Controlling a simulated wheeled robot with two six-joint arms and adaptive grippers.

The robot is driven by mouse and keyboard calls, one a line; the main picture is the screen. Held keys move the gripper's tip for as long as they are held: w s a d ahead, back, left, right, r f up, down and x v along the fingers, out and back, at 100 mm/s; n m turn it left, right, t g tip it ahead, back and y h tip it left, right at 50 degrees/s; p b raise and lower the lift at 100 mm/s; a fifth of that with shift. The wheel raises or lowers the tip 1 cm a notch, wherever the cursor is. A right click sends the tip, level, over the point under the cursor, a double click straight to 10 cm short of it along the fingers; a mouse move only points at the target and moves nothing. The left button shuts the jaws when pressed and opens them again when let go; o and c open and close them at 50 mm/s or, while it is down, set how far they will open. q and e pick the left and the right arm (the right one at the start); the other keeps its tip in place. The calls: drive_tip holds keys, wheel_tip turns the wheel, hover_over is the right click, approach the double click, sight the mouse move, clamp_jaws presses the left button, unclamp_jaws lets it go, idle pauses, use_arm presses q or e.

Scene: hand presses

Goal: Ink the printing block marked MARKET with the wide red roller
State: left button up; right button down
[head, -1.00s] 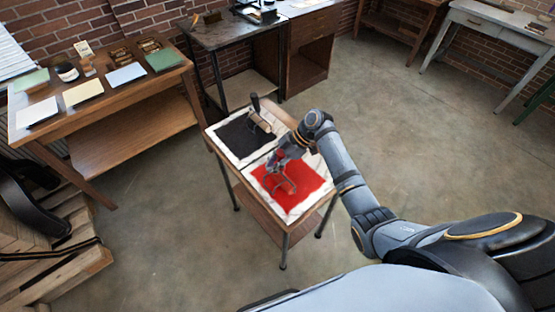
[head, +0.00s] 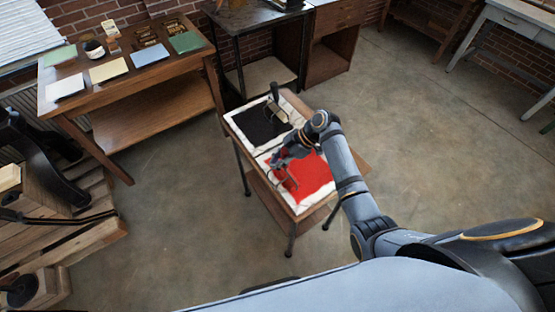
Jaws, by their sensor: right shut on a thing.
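My right gripper (head: 279,160) is shut at the left edge of the red ink patch (head: 314,178) on the small wooden table. It holds a roller by the handle; the roller's thin frame (head: 288,183) hangs over the red ink. The roller's drum is too small and partly hidden, so I cannot tell whether it touches the ink. A second roller (head: 281,112), with an upright dark handle, rests on the black ink patch (head: 258,126) behind. I cannot make out a block marked MARKET. My left gripper is not in view.
A wooden bench (head: 62,104) at the back left holds coloured paper sheets, a jar (head: 94,48) and dark small blocks (head: 150,56). A dark press part (head: 42,150) and slatted wooden platform (head: 95,238) stand at left. Open floor (head: 180,225) lies between.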

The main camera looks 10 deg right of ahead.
wheel_tip(320, 180, up, 5)
drive_tip(key=p, duration=0.4)
idle(0.5)
